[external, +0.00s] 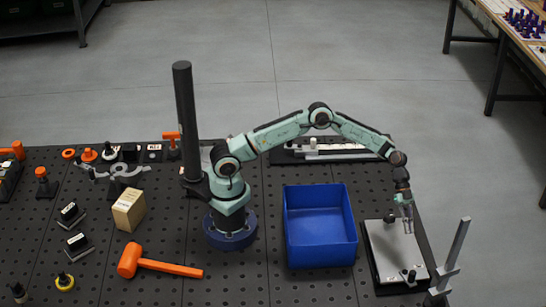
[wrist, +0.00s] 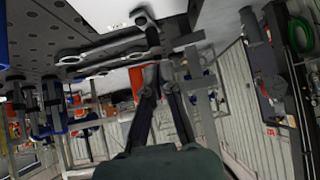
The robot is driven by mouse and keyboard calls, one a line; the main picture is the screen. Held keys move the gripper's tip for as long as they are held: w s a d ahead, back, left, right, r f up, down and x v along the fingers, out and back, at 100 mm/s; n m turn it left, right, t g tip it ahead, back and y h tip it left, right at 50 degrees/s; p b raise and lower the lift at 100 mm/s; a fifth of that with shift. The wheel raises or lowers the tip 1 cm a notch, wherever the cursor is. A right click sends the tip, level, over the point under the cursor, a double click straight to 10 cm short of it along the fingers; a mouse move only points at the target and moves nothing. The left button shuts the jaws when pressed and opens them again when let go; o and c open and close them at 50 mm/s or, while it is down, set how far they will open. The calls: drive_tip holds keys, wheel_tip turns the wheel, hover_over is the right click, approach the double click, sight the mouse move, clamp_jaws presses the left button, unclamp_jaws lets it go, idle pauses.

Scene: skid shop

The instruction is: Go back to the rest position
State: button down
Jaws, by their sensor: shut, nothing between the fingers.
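My gripper (external: 407,226) is shut and empty. It points down at the far right of the external view, over the pale plate fixture (external: 388,262) beside the blue bin. A small gap seems to lie between the fingertips and the plate, but I cannot tell exactly. My arm reaches out to the right, its elbow raised. In the wrist view the dark fingers show in the middle, and the picture is strongly tilted.
The open blue bin (external: 325,257) looks empty. A grey upright post (external: 456,247) rises right of the plate. A long fixture (external: 325,149) lies behind the bin. An orange mallet (external: 160,264) and a cardboard box (external: 128,207) lie left of my base.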

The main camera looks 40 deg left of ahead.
drive_tip(key=shift+w+a+r, duration=0.2)
drive_tip(key=shift+a+r, duration=0.15)
idle(0.4)
